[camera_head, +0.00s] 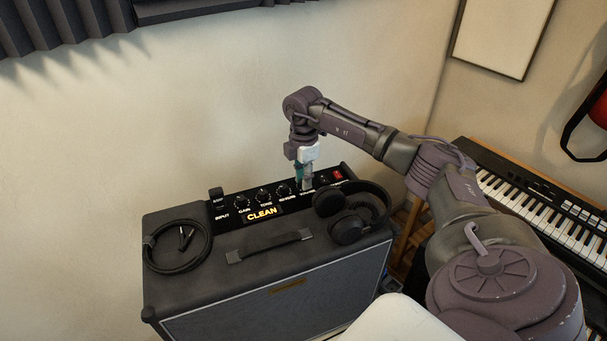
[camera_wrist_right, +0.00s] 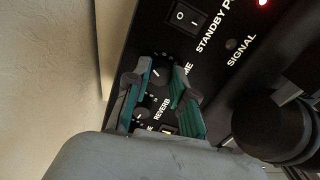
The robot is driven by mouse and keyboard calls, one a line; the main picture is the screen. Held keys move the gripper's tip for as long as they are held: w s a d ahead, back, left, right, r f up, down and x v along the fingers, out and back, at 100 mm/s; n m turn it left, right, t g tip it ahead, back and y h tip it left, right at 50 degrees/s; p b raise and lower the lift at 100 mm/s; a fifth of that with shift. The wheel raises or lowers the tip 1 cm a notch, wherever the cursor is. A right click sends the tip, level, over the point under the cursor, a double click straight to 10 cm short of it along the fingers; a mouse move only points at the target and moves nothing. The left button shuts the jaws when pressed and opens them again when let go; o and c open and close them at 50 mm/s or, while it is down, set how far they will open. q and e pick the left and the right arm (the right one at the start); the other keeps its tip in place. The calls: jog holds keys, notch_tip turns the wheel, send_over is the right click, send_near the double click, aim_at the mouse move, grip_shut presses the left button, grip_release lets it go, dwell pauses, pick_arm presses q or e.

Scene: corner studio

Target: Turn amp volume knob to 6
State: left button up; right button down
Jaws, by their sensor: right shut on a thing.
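The amp (camera_head: 205,268) is a dark cabinet with a black control panel (camera_head: 232,222) along its back top edge. The panel carries labelled knobs and a lit "CLEAN" display (camera_head: 262,212). My right gripper (camera_head: 307,186) reaches down onto the panel, right of the reverb knob (camera_head: 283,190). In the right wrist view its teal-padded fingers (camera_wrist_right: 162,74) are shut on the volume knob (camera_wrist_right: 163,69), whose label shows only "ME". The fingers hide much of the knob, and I cannot read its pointer or number. My left gripper is out of view.
Black headphones (camera_head: 350,228) lie on the amp just right of my gripper. A coiled cable (camera_head: 160,262) lies at the left of the top, and a carry handle (camera_head: 268,246) is in front. A standby switch (camera_wrist_right: 186,17) sits beside the volume knob. A keyboard (camera_head: 545,205) stands to the right.

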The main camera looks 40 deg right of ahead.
jog(key=shift+r, duration=0.1)
dwell(0.3)
jog(key=c, duration=1)
grip_release()
notch_tip(320, 180, up, 12)
jog(key=shift+f, duration=0.1)
